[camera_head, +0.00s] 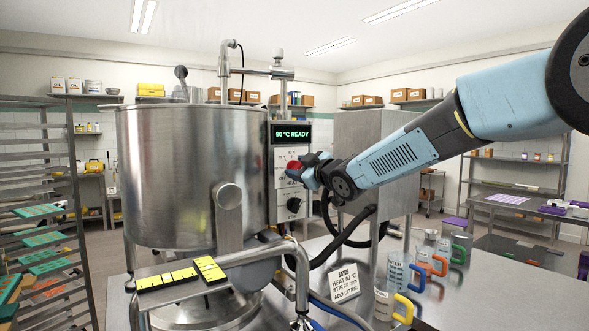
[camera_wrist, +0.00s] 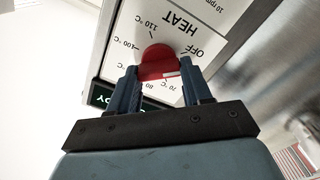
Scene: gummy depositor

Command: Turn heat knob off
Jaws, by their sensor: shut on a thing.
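A white mark on the knob's lower right edge lies near the 70 °C label. The OFF label (camera_wrist: 194,49) is to the right of the knob. My fingers hide part of the dial.
A black knob (camera_head: 294,205) sits below on the same panel. The steel kettle (camera_head: 190,170) fills the left. A dark hose (camera_head: 345,240) curves below my arm. Measuring jugs (camera_head: 396,272) and a batch card (camera_head: 345,281) stand on the steel table.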

